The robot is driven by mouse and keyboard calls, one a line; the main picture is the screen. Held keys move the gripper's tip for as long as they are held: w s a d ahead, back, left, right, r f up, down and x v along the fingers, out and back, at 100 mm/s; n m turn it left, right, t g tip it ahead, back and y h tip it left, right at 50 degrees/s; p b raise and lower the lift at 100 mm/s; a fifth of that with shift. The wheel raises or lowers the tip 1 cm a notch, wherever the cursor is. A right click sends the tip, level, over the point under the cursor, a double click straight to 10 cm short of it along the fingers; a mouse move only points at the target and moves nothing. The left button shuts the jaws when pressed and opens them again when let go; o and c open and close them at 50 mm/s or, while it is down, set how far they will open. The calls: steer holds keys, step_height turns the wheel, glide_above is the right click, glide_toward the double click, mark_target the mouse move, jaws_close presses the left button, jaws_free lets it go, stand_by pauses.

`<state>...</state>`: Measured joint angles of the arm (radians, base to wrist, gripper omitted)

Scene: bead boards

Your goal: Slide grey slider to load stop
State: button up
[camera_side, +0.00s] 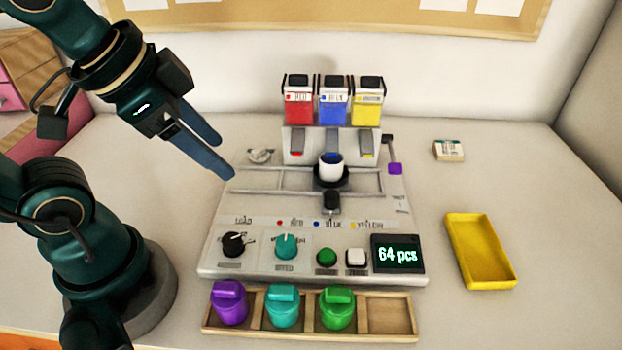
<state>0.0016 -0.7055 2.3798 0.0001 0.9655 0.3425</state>
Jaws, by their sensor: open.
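The slider (332,200), dark grey to black with a short front handle, sits on the rail (270,181) of the bead board. It is in line with the blue hopper and near the blue label. A white cup (330,167) stands upright on it, with something dark inside. The load label (243,220) is at the left end of the label row, and the rail above it is empty. My gripper (225,160) is open and empty. It hangs at the upper left, apart from the slider and to the left of it.
Red (299,108), blue (334,108) and yellow (367,109) hoppers stand behind the rail. Knobs, buttons and a display (398,254) reading "64 pcs" are in front. A wooden rack (390,317) holds purple, teal and green jars. A yellow tray (480,252) lies right.

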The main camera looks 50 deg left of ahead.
steer(key=w+r+m+g, duration=0.1)
steer(key=w+r+m, duration=0.2)
steer(key=w+m, duration=0.3)
steer(key=m+g, duration=0.4)
steer(key=m, duration=0.4)
glide_above(332, 194)
steer(key=f, duration=0.8)
steer(key=shift+a, duration=0.4)
steer(key=shift+g, duration=0.4)
steer(key=f, duration=0.7)
steer(key=shift+d+f, duration=0.3)
steer(key=shift+d, duration=0.05)
steer(key=shift+f, duration=0.55)
jaws_close()
steer(key=shift+r, duration=0.1)
